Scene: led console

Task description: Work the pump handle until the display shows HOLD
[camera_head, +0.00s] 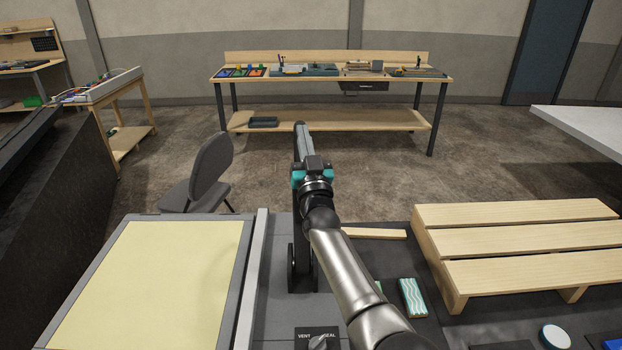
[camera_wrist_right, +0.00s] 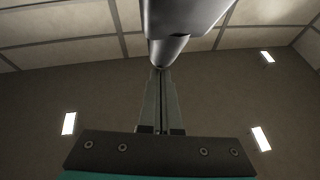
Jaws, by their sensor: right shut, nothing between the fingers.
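The black pump handle (camera_head: 300,265) stands up from the console in the head view, with its upper part largely hidden behind my right arm. My right gripper (camera_head: 302,145) reaches forward above it, fingers pointing away. In the right wrist view the fingers (camera_wrist_right: 160,90) are together with nothing between them. A smooth grey bar (camera_wrist_right: 183,25), apparently the handle's grip, passes just beyond the fingertips; I cannot tell whether they touch. A VENT/SEAL knob (camera_head: 318,342) shows at the bottom edge. I see no readable display. My left gripper is out of view.
A pale yellow panel (camera_head: 150,285) lies left of the handle. A slatted wooden pallet (camera_head: 520,240) and a teal wavy-patterned block (camera_head: 412,297) lie to the right. A grey chair (camera_head: 205,175) and a workbench (camera_head: 330,120) stand beyond, with open floor between.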

